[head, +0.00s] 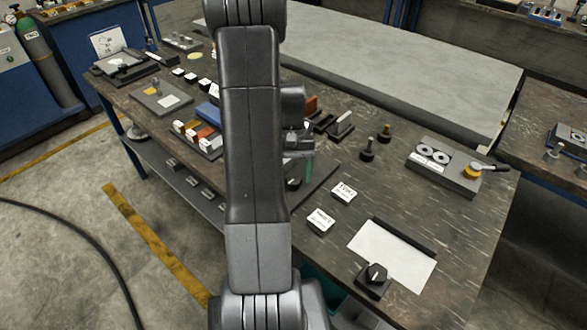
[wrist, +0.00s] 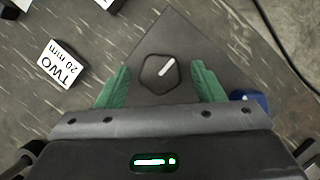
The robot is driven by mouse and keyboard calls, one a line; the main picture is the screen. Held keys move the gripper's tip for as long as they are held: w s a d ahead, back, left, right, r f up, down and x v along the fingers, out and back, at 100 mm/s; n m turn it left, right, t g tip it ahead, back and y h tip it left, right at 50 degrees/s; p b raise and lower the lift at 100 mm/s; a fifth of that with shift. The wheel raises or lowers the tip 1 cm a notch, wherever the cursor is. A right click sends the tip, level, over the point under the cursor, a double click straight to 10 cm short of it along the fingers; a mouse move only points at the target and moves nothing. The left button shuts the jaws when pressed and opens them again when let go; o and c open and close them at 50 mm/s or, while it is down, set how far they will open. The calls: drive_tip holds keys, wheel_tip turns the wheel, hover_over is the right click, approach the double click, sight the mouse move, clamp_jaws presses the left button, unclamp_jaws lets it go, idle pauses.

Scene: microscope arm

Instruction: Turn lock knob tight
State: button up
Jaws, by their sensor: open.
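A black, roughly five-sided knob (wrist: 158,72) with a white pointer line sits on a dark square plate (wrist: 190,35) in the wrist view. The line slants toward the upper right. My gripper (wrist: 160,72) has two green fingers, spread apart, one on each side of the knob with gaps between. I cannot tell how far the fingertips are above the plate.
A block marked "TWO 20 mm" (wrist: 62,65) lies left of the plate in the wrist view. A blue object (wrist: 250,101) is beside the right finger. In the head view, another black knob (head: 375,278) stands by a white sheet (head: 390,252). Small dark posts (head: 367,152) stand at right.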

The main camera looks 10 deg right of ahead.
drive_tip(key=v, duration=1.3)
drive_tip(key=shift+w+r, duration=0.15)
drive_tip(key=shift+r, duration=0.2)
drive_tip(key=x, duration=1.4)
drive_tip(key=shift+r, duration=0.1)
